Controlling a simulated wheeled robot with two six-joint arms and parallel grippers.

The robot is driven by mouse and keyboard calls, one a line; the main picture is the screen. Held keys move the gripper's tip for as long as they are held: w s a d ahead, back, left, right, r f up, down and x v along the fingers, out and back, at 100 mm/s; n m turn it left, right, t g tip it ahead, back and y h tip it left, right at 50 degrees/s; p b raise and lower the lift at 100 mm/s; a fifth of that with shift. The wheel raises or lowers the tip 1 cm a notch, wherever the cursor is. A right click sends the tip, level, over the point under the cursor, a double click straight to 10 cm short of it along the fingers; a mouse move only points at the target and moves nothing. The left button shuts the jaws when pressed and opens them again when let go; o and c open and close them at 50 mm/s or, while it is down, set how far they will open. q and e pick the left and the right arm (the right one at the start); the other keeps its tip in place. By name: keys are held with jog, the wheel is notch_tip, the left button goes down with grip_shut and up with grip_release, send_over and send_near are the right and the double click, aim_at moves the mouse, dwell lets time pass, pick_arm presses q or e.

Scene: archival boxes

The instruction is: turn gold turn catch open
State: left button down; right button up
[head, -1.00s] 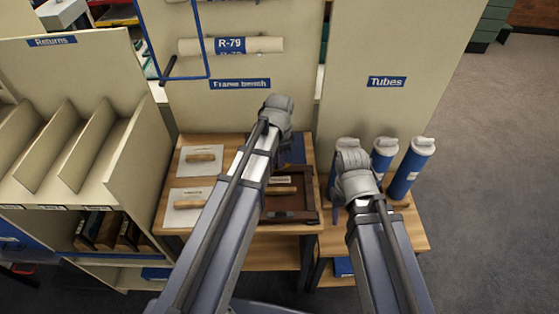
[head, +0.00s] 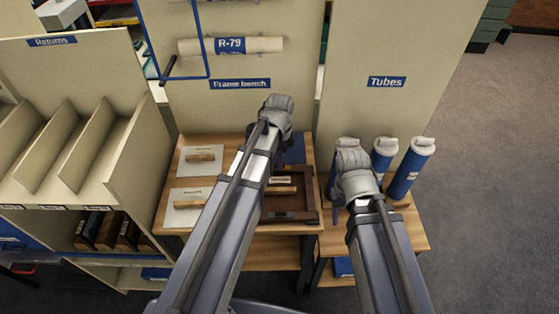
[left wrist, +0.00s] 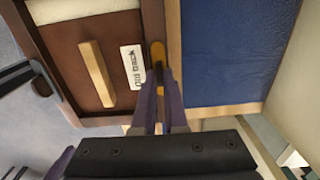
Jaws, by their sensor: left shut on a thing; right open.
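The gold turn catch (left wrist: 158,50) shows in the left wrist view, on the edge strip of a dark brown framed panel. The panel (left wrist: 75,45) carries a pale wooden bar (left wrist: 97,73) and a white label (left wrist: 133,69). My left gripper (left wrist: 160,82) is shut on the catch, its fingertips hiding the lower part. In the head view my left gripper (head: 284,142) is over the brown frame (head: 308,203) on the bench, and my arm hides the catch. My right gripper (head: 337,194) is open and empty beside the tubes.
A blue panel (left wrist: 235,50) lies right of the catch. Upright blue tubes (head: 405,172) stand at the right. A divided returns shelf (head: 128,165) bounds the left.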

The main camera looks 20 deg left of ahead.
pick_arm(q)
jog(key=c, duration=1)
grip_release()
jog(key=shift+o, duration=0.2)
notch_tip(320, 180, up, 8)
jog(key=p, duration=0.8)
jog(key=shift+f, duration=0.1)
jog(key=s+d+n+y, duration=0.1)
jog(key=s+d+n, duration=0.9)
jog(key=s, duration=0.5)
jog(key=shift+d+n, duration=0.2)
jog(key=shift+n, duration=0.4)
